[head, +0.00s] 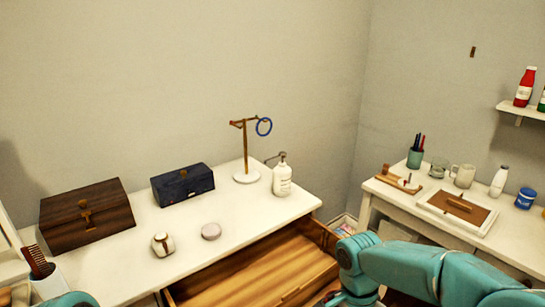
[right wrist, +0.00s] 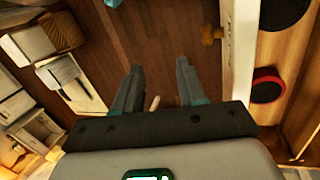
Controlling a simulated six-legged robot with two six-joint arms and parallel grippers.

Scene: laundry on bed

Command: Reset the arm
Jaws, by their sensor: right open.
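My right arm (head: 440,272) reaches in from the right in the head view, bent in front of the open drawer (head: 270,270). Its gripper does not show clearly there. In the right wrist view my right gripper (right wrist: 157,80) is open, its two dark fingers apart with nothing between them. Behind the fingers is a brown wooden surface with a brass-coloured knob (right wrist: 209,34). A bit of my left arm (head: 70,300) shows at the bottom left of the head view; the left gripper is out of sight.
The white dresser top holds a wooden box (head: 87,215), dark blue box (head: 183,186), ring stand (head: 246,150) and lotion bottle (head: 282,177). A second white desk (head: 450,222) with several small things stands right. The drawer juts out in front.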

